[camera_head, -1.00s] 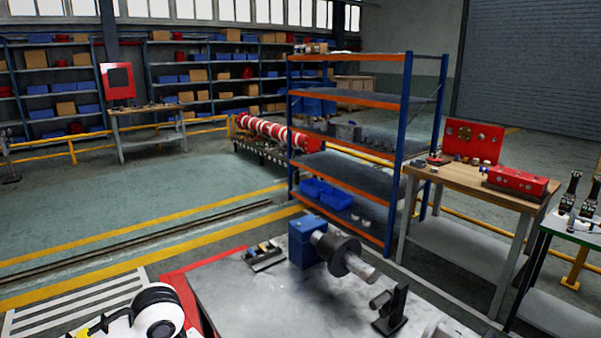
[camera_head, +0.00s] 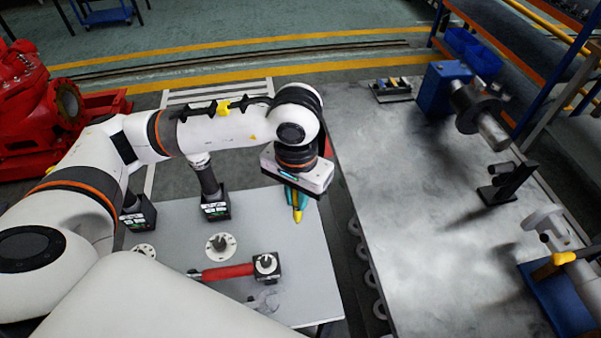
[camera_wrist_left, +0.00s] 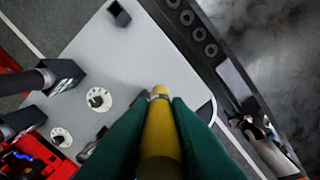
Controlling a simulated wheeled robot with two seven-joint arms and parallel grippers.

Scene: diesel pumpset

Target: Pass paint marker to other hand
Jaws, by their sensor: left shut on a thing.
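The paint marker is a yellow, tapered stick. In the head view its end (camera_head: 298,215) shows below my left gripper (camera_head: 295,197), over the right part of the light grey table. In the left wrist view the marker (camera_wrist_left: 160,135) lies lengthwise between the two dark green fingers of my left gripper (camera_wrist_left: 160,145), which are shut on it. Its narrow end points away from the wrist. The rest of its body is hidden by the fingers. My right gripper does not show in either view.
The light grey table (camera_head: 310,295) holds a red-handled tool (camera_head: 228,272), a round white flange (camera_head: 221,246) and dark upright instruments (camera_head: 215,208). To the right, a larger grey bench (camera_head: 400,200) bears a blue motor unit (camera_head: 440,90) and a black stand (camera_head: 502,188). Its middle is clear.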

